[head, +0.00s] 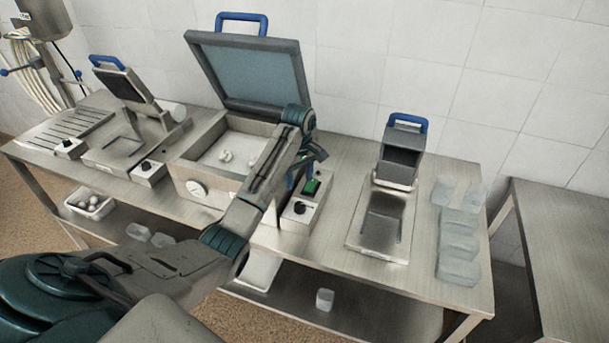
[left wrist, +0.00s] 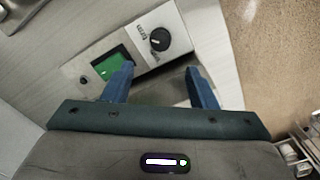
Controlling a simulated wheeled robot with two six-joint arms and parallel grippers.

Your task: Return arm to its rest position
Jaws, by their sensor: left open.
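My left arm reaches from the lower left over the steel table. My left gripper (head: 312,172) is partly hidden by its own wrist in the head view. In the left wrist view its two blue fingers (left wrist: 160,86) are apart with nothing between them. The same control box (head: 301,206) stands on the table beside the open fryer-like unit. My right gripper is not in view.
A smaller press (head: 352,243) stands open to the right, a flat grill (head: 65,133) to the left. Several clear containers (head: 458,246) line the right edge.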

